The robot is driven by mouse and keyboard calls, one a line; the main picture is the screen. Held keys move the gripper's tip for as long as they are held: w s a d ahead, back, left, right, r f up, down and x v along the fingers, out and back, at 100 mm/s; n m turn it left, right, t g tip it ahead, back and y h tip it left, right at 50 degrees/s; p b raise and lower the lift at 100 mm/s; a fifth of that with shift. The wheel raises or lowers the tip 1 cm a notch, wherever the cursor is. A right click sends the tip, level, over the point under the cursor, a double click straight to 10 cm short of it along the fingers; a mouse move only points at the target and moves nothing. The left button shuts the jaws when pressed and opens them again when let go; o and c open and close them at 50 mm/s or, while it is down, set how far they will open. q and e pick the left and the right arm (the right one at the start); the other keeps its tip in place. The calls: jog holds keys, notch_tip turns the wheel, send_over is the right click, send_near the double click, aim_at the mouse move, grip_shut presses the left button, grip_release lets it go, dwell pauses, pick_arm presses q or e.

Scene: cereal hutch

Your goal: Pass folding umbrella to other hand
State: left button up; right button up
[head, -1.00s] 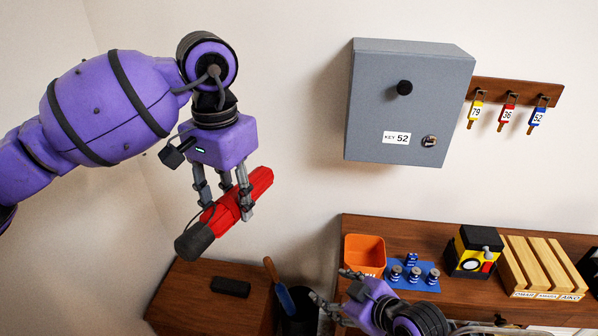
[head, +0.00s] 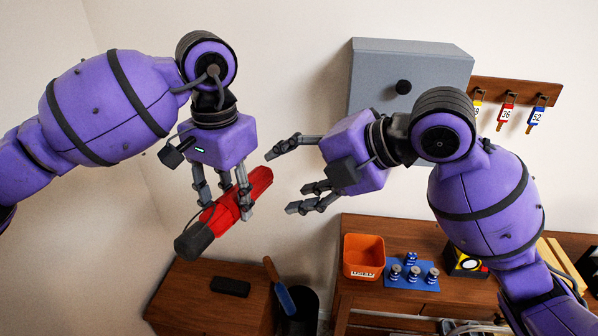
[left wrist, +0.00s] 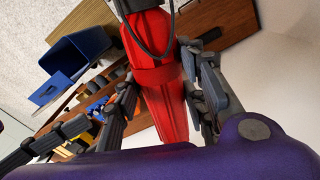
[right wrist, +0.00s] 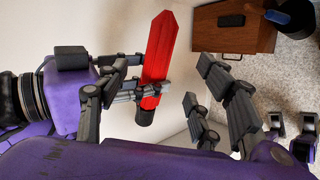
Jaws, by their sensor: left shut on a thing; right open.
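The folding umbrella (head: 228,212) is red with a dark grey handle. It is held tilted in the air, red end up to the right and handle down to the left. My left gripper (head: 225,205) points down and is shut around its red middle; the left wrist view also shows the umbrella (left wrist: 158,80) between the fingers. My right gripper (head: 290,178) is open and empty, fingers pointing left, a short gap to the right of the umbrella's red end. In the right wrist view the umbrella (right wrist: 160,55) lies beyond the open fingers, apart from them.
A grey key cabinet (head: 380,70) is on the wall behind my right arm, with key tags (head: 507,112) beside it. Below are an orange bin (head: 363,257), a blue mat with small cans (head: 412,274), a low wooden cabinet (head: 200,300) and a dark bin (head: 300,318).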

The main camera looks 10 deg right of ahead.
aim_at(258, 186)
jog(key=x, duration=1)
jog(key=shift+w+a+f, duration=0.2)
jog(key=shift+a, duration=0.15)
jog(key=c, duration=1.4)
pick_arm(q)
jog(key=o, duration=1.5)
pick_arm(e)
jog(key=shift+c, duration=0.6)
